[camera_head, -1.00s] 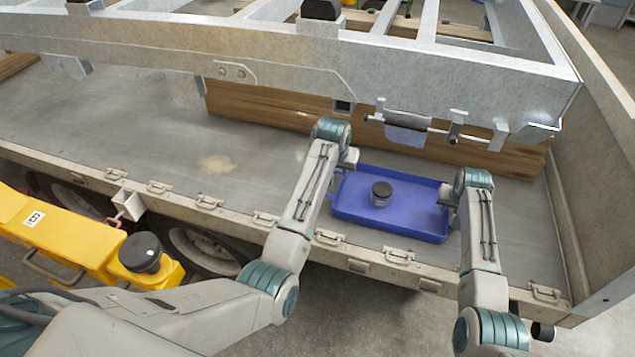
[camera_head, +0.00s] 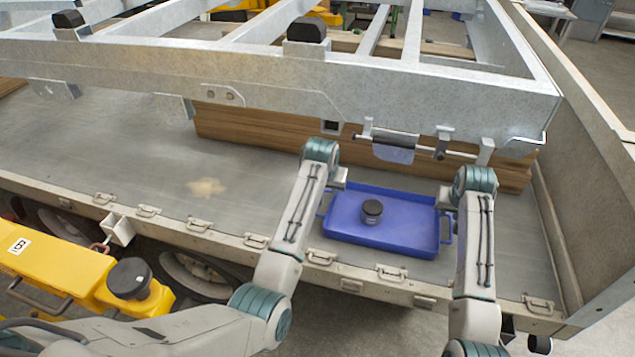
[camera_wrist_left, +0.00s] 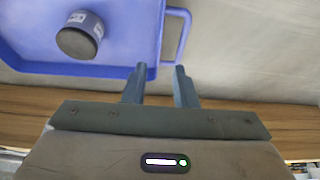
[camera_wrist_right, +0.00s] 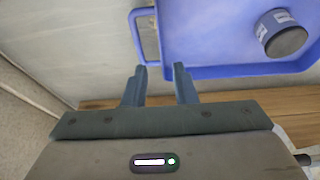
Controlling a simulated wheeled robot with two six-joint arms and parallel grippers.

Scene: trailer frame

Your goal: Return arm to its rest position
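My left arm's gripper (camera_head: 338,183) is at the left end of a blue tray (camera_head: 420,240). In the left wrist view its fingers (camera_wrist_left: 160,72) are apart and empty beside the tray handle (camera_wrist_left: 186,35). My right gripper (camera_head: 446,200) is at the tray's right end. In the right wrist view its fingers (camera_wrist_right: 160,70) are apart, near the other handle (camera_wrist_right: 138,38). Neither gripper is closed on a handle. In the head view the fingertips are small and partly hidden by the wrists.
The tray, holding a black-topped round part (camera_head: 372,208), rests on the grey trailer bed (camera_head: 130,140). A galvanised frame (camera_head: 270,95) and wooden beams (camera_head: 260,133) lie behind the arms. A side wall (camera_head: 575,150) stands at right. A yellow machine (camera_head: 60,265) is at front left.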

